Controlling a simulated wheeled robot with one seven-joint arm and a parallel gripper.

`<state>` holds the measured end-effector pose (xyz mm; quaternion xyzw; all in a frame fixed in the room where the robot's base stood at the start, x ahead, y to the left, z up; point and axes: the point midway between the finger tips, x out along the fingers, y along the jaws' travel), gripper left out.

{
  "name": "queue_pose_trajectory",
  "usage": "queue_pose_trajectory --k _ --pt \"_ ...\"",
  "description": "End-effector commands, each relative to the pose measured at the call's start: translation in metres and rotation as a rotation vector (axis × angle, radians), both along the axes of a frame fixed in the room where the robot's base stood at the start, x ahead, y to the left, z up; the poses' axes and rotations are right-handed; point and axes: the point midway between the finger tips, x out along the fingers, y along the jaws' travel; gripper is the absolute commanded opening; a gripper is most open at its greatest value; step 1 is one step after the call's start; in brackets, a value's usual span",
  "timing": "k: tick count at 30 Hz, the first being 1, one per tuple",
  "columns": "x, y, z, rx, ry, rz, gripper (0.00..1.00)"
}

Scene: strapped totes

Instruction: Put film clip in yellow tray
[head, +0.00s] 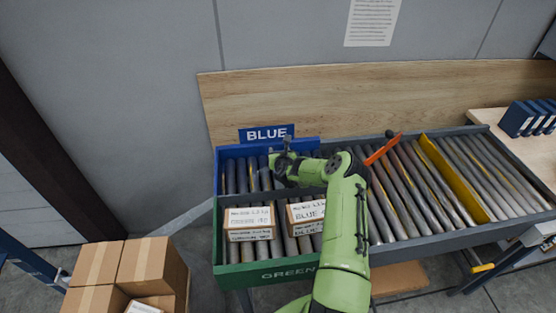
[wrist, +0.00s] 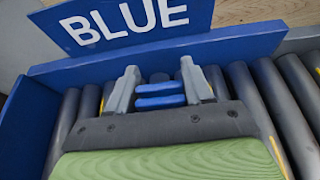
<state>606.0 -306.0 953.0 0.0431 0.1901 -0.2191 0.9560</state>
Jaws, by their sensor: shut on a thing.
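My gripper (wrist: 160,88) is shut on a small blue piece with two bars (wrist: 160,95), which looks like the film clip. In the head view my gripper (head: 274,158) is over the blue-walled bay (head: 228,153) at the left end of the roller conveyor, and the clip cannot be made out there. In the wrist view the fingers point at the bay's blue back wall (wrist: 240,42), below the BLUE sign (wrist: 125,22). No tray that is plainly yellow shows. A yellow divider bar (head: 452,178) crosses the rollers at the right.
A green-walled bay (head: 245,275) lies in front of the blue one. Two labelled cartons (head: 249,223) (head: 306,215) stand in it. Brown boxes (head: 148,265) are stacked at the lower left. Rollers at the right are bare.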

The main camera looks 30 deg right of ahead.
Motion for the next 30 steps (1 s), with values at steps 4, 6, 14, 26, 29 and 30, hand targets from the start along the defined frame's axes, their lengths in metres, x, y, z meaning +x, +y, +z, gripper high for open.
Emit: queue_pose_trajectory --k 4,6,14,26,29,30 --pt "0.000 0.001 -0.028 -0.001 0.003 0.001 0.21" --pt "0.000 0.000 -0.030 -0.001 0.000 0.000 0.21" --pt "0.000 0.000 -0.033 0.000 0.001 0.000 0.21" --pt "0.000 0.000 -0.031 0.000 0.001 0.000 0.76" --pt "-0.001 0.000 -0.026 0.000 0.001 0.000 0.76" --pt "-0.004 0.002 -0.025 0.000 0.001 0.001 0.76"
